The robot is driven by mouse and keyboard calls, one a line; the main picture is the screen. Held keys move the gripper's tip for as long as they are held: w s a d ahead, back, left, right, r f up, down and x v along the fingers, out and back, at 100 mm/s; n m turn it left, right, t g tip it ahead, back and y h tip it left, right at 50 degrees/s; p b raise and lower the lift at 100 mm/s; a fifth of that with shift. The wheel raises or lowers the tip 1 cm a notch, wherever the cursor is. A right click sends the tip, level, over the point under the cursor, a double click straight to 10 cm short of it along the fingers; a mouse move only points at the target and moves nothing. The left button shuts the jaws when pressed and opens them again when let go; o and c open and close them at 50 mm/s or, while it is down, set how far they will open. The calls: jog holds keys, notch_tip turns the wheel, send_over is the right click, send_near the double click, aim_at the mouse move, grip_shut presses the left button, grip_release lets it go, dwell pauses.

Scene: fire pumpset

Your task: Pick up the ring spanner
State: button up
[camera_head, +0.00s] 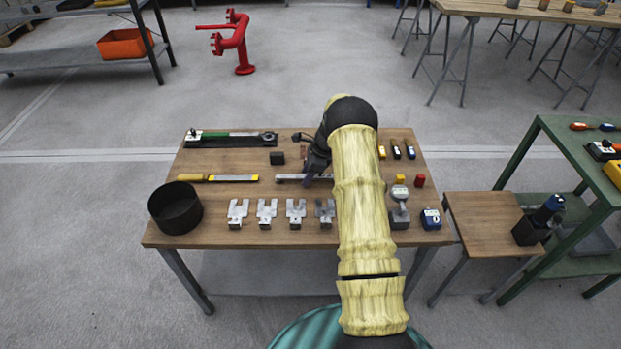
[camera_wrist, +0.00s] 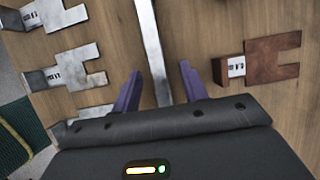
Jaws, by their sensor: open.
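A long grey metal bar (camera_head: 290,178), which looks like the ring spanner, lies flat near the middle of the wooden table (camera_head: 238,220). My gripper (camera_head: 312,172) is above its right part and hides some of it. In the wrist view the bar (camera_wrist: 148,35) runs from the top edge down between the two purple fingers of my gripper (camera_wrist: 157,72). The fingers are open, one on each side of the bar with gaps to both. Its ends are out of the wrist view, so I cannot see a ring there.
Several notched metal brackets (camera_head: 267,210) stand along the front of the table. A rusty bracket (camera_wrist: 272,57) is right of my fingers. A yellow-handled file (camera_head: 220,178) and black bin (camera_head: 176,207) are at left. Small blocks (camera_head: 420,181) stand at right.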

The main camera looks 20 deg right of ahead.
dwell(0.4)
grip_shut()
jog(key=shift+r, duration=0.1)
notch_tip(320, 180, up, 10)
jog(key=shift+p, duration=0.3)
dwell(0.7)
